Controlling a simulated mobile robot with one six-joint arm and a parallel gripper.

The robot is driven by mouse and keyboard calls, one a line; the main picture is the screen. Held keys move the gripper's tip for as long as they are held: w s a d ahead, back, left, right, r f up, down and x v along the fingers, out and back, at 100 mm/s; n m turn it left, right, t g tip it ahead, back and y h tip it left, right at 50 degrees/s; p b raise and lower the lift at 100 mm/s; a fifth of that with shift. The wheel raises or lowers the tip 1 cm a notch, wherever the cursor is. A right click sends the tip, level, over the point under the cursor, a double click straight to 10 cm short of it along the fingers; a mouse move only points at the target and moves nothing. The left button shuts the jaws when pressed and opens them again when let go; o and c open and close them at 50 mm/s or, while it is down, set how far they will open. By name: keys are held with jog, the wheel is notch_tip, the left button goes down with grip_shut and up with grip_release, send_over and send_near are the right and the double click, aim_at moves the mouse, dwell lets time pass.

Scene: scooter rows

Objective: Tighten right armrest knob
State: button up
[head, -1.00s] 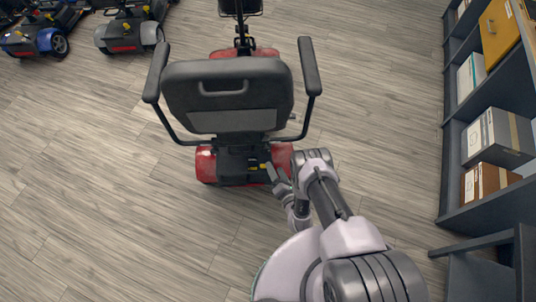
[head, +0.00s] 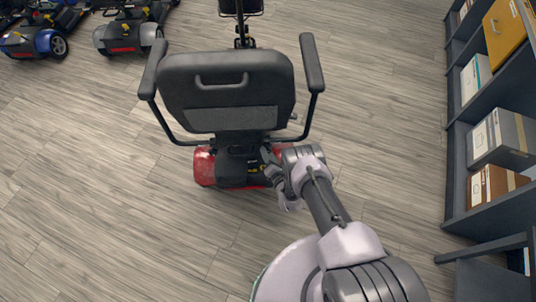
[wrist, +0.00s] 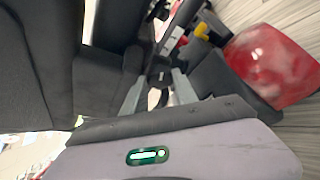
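A red mobility scooter (head: 205,166) stands with its back to me, its black seat (head: 228,85) upright. The right armrest (head: 312,62) is a black pad on a bent black tube. My gripper (head: 270,158) is low behind the seat, right of centre, near the rear post. In the wrist view, the two grey fingers of my gripper (wrist: 159,92) are apart, pointing at dark parts under the seat. A small dark part shows between them; I cannot tell whether it is the armrest knob or whether they touch it. The red rear cover (wrist: 270,68) is at the right.
Dark shelves (head: 455,150) with boxes (head: 500,135) stand along the right side. A dark bench or chair (head: 490,262) is at the lower right. More scooters (head: 130,35) stand at the upper left. The floor on the left is clear.

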grip_shut()
jog(key=shift+f+m+t+y, duration=0.1)
jog(key=shift+m+t+y, duration=0.35)
jog(key=shift+m, duration=0.75)
jog(key=o, duration=0.9)
grip_release()
jog(key=v, duration=1.7)
jog(key=shift+s+d+p, duration=0.1)
jog(key=shift+d+p, duration=0.2)
jog(key=shift+p, duration=0.1)
